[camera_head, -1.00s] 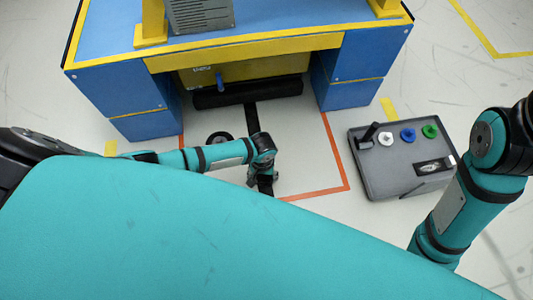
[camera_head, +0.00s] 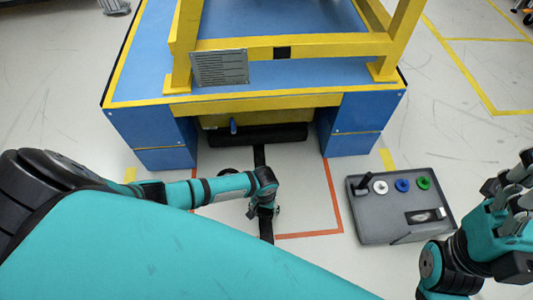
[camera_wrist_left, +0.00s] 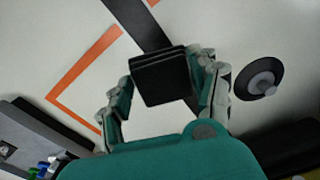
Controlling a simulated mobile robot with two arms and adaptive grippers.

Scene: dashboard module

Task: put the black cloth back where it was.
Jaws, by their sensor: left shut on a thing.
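A black cloth (camera_wrist_left: 162,78), seen as a folded, layered square, is between the fingers of my left gripper (camera_wrist_left: 165,88) in the left wrist view. The gripper is shut on it. In the head view my left gripper (camera_head: 262,207) hangs in front of the blue and yellow table, over the black floor strip, and the cloth cannot be made out there. My right gripper (camera_head: 510,195) is at the right edge, partly cut off, and its opening is unclear.
The blue table (camera_head: 160,135) carries a yellow frame (camera_head: 300,43) with a grey plate (camera_head: 220,68) and a small black square (camera_head: 282,53). A grey control box (camera_head: 395,210) with coloured knobs lies on the floor at right. An orange line (camera_head: 305,235) marks the floor.

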